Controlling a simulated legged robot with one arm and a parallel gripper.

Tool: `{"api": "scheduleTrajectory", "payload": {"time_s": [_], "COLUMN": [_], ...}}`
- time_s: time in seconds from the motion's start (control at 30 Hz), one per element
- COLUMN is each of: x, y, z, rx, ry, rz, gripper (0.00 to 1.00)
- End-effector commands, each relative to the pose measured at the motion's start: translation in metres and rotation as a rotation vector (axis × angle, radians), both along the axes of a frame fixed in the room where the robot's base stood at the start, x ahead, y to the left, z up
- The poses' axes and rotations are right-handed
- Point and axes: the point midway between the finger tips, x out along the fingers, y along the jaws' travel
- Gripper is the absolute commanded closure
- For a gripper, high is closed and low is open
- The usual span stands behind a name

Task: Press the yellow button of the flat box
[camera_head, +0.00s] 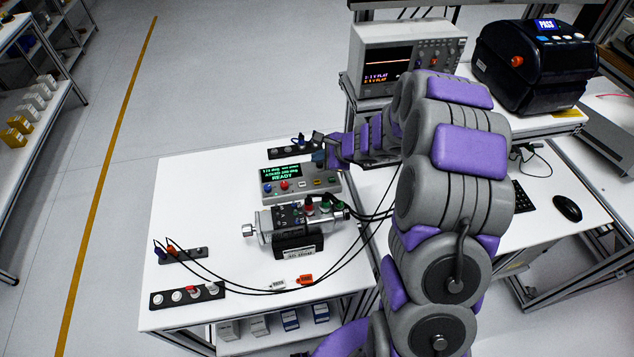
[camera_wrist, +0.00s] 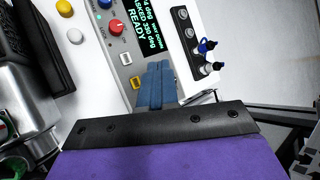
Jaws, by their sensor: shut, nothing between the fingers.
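The flat box (camera_head: 300,194) is a grey unit on the white table, with a lit green display reading READY and a blue and a red knob. In the wrist view, the flat box (camera_wrist: 113,43) fills the upper middle. In the head view my gripper (camera_head: 319,158) is over the box's back right corner; contact cannot be told.
A metal motor unit (camera_head: 290,222) with a black clamp and cables stands in front of the box. A black socket strip (camera_head: 290,150) lies behind it. An oscilloscope (camera_head: 400,60) and dark printer (camera_head: 535,65) stand at the back right.

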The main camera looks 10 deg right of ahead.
Motion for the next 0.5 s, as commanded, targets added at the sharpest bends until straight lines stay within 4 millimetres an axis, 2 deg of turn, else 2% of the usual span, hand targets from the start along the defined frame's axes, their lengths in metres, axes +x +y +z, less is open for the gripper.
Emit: {"api": "scheduleTrajectory", "payload": {"time_s": [0.5], "x": [0.000], "y": [0.000], "z": [-0.068], "rx": [0.000], "ry": [-0.001], "rz": [-0.001], "gripper": [1.00]}}
